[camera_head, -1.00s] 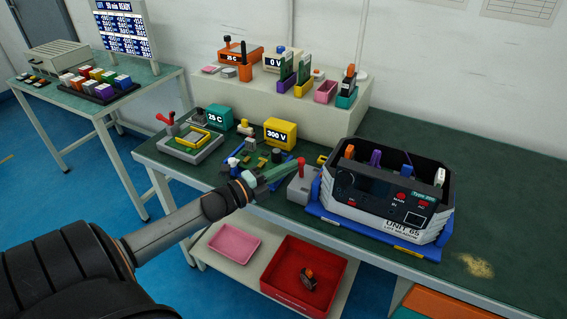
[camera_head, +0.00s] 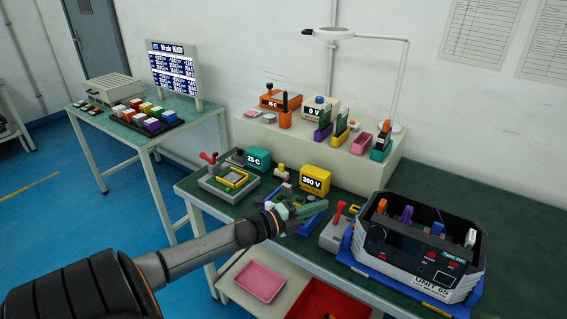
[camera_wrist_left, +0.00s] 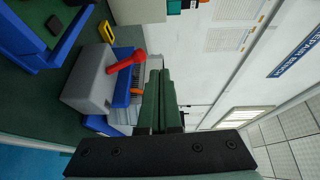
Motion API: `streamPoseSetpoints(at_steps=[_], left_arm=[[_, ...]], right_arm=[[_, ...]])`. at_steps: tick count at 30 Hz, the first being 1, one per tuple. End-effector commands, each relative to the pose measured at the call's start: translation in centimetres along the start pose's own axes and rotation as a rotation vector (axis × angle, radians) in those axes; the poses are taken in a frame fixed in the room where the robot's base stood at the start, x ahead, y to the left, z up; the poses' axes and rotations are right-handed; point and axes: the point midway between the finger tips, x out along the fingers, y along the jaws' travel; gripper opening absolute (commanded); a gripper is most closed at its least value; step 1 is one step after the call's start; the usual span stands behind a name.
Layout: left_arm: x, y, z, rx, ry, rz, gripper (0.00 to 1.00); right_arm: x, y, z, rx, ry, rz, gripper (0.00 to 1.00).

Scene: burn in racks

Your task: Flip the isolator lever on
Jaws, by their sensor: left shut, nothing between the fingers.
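The isolator lever has a red handle (camera_head: 340,210) on a grey box (camera_head: 333,234), just left of the black-and-white unit in the head view. The handle stands up, slightly tilted. In the wrist view the red handle (camera_wrist_left: 126,62) sticks out of the grey box (camera_wrist_left: 90,80), beside my fingers. My left gripper (camera_head: 323,206) has green fingers, shut and empty, a little left of the handle in the head view. The fingers also show shut in the wrist view (camera_wrist_left: 160,90). I cannot tell whether they touch the handle. My right gripper is out of view.
Unit 65 (camera_head: 400,268) sits in a blue cradle to the right of the lever box. A yellow 300 V block (camera_head: 315,181) and a teal 25 C block (camera_head: 258,158) stand behind. Another red lever (camera_head: 209,158) is on a fixture at left. The right bench top is clear.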

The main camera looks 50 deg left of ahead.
Motion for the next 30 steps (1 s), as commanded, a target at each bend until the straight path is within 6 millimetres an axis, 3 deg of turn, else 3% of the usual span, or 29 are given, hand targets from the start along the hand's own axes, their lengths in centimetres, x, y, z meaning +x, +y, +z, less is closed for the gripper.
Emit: streamPoseSetpoints(at_steps=[18, 30], left_arm=[[-7.4, -4.5, 0.6, -0.001, 0.001, 0.002, 0.00], [-8.7, -5.3, 0.8, -0.001, 0.002, -0.001, 0.00]], right_arm=[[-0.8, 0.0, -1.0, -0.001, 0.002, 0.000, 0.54], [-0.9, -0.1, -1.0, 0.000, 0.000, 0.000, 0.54]])
